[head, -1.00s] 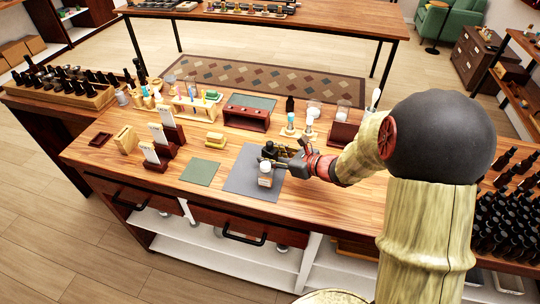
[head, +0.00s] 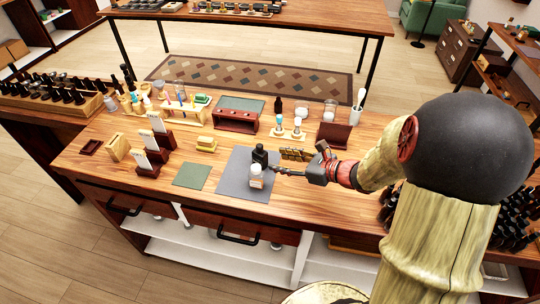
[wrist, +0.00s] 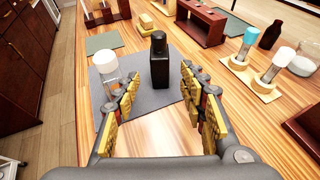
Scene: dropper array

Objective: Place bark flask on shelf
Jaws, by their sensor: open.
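A black bottle (head: 260,155) stands upright on the grey mat (head: 232,187) at the front middle of the bench. A white-capped bottle with a white and orange label (head: 256,177) stands upright just in front of it. No readable label shows which is the bark flask. In the wrist view, the black bottle (wrist: 159,62) is straight ahead, beyond the fingertips, and the white-capped bottle (wrist: 111,78) is just left of the left finger. My gripper (head: 285,163) is open and empty, to the right of both bottles; its spread fingers fill the lower wrist view (wrist: 160,88).
A white lower shelf (head: 220,250) runs under the bench's drawers. A green mat (head: 191,175) lies left of the grey one. A tube holder (head: 288,135) and a dark red rack (head: 236,121) stand behind. Bare wood lies around the grey mat.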

